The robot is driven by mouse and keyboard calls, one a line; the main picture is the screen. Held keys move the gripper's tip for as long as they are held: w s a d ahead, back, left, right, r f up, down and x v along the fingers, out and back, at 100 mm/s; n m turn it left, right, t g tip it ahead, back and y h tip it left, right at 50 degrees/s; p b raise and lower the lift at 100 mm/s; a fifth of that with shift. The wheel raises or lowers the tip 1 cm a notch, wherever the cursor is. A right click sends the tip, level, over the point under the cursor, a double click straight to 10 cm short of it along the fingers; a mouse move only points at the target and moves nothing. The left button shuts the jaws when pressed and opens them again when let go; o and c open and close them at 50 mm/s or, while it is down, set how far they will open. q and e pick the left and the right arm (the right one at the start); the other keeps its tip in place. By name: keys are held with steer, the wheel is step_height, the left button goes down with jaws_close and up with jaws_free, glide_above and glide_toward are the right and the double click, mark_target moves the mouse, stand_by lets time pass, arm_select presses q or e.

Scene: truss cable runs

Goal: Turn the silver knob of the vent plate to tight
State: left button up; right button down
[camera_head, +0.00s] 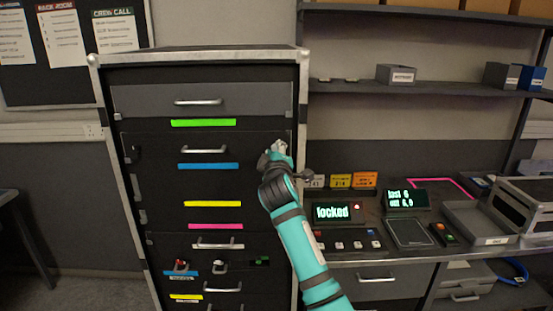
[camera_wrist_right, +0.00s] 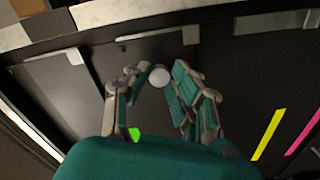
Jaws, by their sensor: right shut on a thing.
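The silver knob (camera_wrist_right: 159,76) shows in the right wrist view as a small pale round cap between the fingertips of my right gripper (camera_wrist_right: 157,85). The gripper is shut on it. In the head view my right gripper (camera_head: 277,150) is at the right side of the dark drawer case, level with the drawer above the blue strip, and it covers the knob. The vent plate cannot be told apart from the dark case front around it. No mark showing the knob's setting can be read. My left gripper is not in view.
The drawer case (camera_head: 205,53) has silver handles and coloured strips, including a blue strip (camera_head: 208,166). To the right, a desk holds a display reading "locked" (camera_head: 332,212), a second display (camera_head: 406,197) and a grey tray (camera_head: 478,222). A shelf (camera_head: 430,92) hangs above.

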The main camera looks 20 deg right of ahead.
steer(key=shift+f+m+b, duration=0.25)
steer(key=shift+m+b, duration=0.55)
steer(key=shift+m, duration=1)
steer(key=c, duration=1.1)
jaws_free()
steer(key=shift+r, duration=0.1)
steer(key=shift+c, duration=0.2)
steer(key=v, duration=1.2)
